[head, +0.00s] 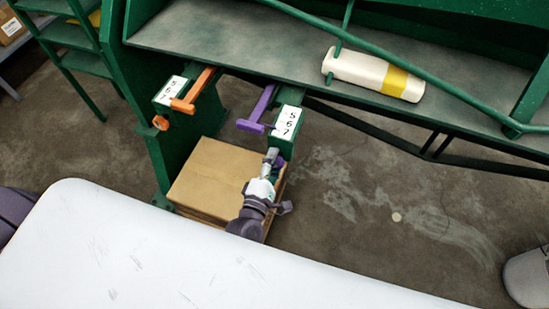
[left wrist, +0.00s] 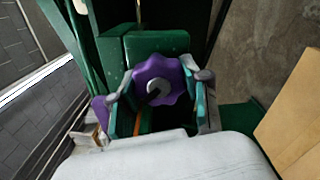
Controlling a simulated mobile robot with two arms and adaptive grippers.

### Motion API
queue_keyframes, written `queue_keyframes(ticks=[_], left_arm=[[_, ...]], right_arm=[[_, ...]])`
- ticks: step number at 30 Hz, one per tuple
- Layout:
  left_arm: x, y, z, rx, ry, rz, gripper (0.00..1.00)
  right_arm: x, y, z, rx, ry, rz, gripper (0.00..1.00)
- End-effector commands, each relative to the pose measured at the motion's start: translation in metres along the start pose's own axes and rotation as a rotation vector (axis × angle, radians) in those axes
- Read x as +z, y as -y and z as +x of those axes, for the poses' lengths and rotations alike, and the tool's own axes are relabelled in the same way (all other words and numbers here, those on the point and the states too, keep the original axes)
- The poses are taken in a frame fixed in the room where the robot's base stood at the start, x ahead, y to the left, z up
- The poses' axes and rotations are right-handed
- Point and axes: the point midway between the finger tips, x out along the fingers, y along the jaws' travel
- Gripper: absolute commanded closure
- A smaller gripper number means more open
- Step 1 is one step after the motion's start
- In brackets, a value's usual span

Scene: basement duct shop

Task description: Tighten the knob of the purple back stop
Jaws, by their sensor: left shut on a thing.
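The purple back stop (head: 260,108) is a purple bar with a cross-piece, reaching out from the green machine beside a white plate marked 5, 6, 7 (head: 288,122). Its purple lobed knob (left wrist: 160,75) faces the camera in the left wrist view, on a green block. My left gripper (head: 275,166) is below the numbered plate. In the left wrist view its two teal-padded fingers (left wrist: 162,98) are on either side of the knob and shut on it. In the head view the gripper mostly hides the knob. My right gripper is not in view.
An orange back stop (head: 198,90) with its own orange knob (head: 160,122) is to the left. A cardboard box (head: 215,175) stands below. A white and yellow bottle (head: 372,73) lies on the green machine bed. The concrete floor to the right is mostly clear.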

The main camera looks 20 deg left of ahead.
Motion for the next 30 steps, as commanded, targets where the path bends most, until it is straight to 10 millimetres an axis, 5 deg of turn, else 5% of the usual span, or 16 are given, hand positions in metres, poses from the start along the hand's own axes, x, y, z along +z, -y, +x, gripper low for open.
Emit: queue_keyframes(ticks=[18, 30], left_arm=[[0.001, -0.002, -0.001, -0.003, 0.0, 0.56, 0.88], [0.001, -0.001, -0.001, -0.003, 0.001, 0.774, 0.88]], right_arm=[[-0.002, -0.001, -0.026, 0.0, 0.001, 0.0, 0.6], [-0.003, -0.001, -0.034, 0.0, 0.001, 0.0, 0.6]])
